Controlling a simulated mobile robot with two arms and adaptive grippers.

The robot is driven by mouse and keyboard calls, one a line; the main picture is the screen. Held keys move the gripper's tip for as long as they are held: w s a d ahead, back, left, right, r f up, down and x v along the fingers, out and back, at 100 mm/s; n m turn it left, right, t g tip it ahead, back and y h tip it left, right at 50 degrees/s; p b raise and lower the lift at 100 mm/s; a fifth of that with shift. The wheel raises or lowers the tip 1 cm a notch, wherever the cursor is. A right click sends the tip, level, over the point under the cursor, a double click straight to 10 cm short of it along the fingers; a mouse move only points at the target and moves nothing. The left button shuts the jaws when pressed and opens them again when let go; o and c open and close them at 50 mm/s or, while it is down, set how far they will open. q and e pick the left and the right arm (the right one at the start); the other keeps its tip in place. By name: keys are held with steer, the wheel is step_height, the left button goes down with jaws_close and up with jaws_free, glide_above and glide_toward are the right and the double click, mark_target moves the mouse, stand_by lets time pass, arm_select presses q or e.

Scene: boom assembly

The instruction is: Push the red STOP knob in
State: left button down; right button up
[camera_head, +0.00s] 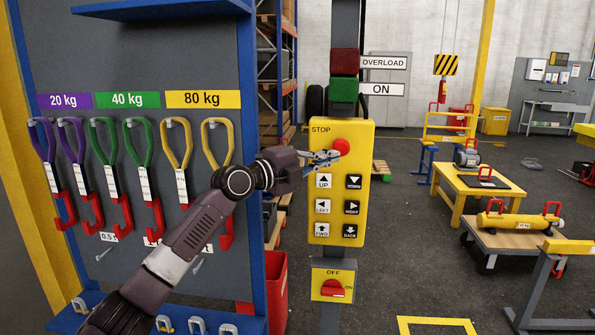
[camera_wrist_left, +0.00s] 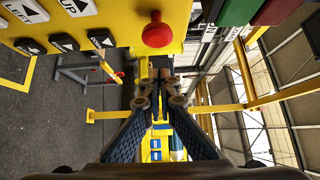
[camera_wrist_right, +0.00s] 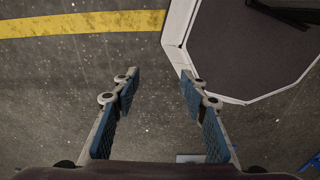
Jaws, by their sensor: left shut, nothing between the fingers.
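The red STOP knob (camera_head: 341,146) is a round mushroom-shaped button at the top right of the yellow control box (camera_head: 338,238), beside the word STOP. In the left wrist view the knob (camera_wrist_left: 157,30) stands out from the yellow face, above and beyond my fingertips. My left gripper (camera_head: 333,157) is shut and empty, with its tips close to the knob at its lower left in the head view. The left wrist view shows a gap between the tips (camera_wrist_left: 160,88) and the knob. My right gripper (camera_wrist_right: 157,85) is open and empty above the floor, seen only in its wrist view.
Arrow buttons (camera_head: 338,205) fill the box below the knob. A red rotary switch (camera_head: 332,288) sits beneath it, and red and green lamps (camera_head: 344,75) are above. A grey panel with hanging slings (camera_head: 140,165) stands left. Floor to the right is partly open before a yellow table (camera_head: 470,185).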

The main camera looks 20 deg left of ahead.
arm_select(q)
steer(key=b+v, duration=0.3)
steer(key=v, duration=0.5)
steer(key=shift+f+b, duration=0.2)
steer(key=shift+b, duration=0.15)
arm_select(e)
steer(key=shift+f, duration=2.3)
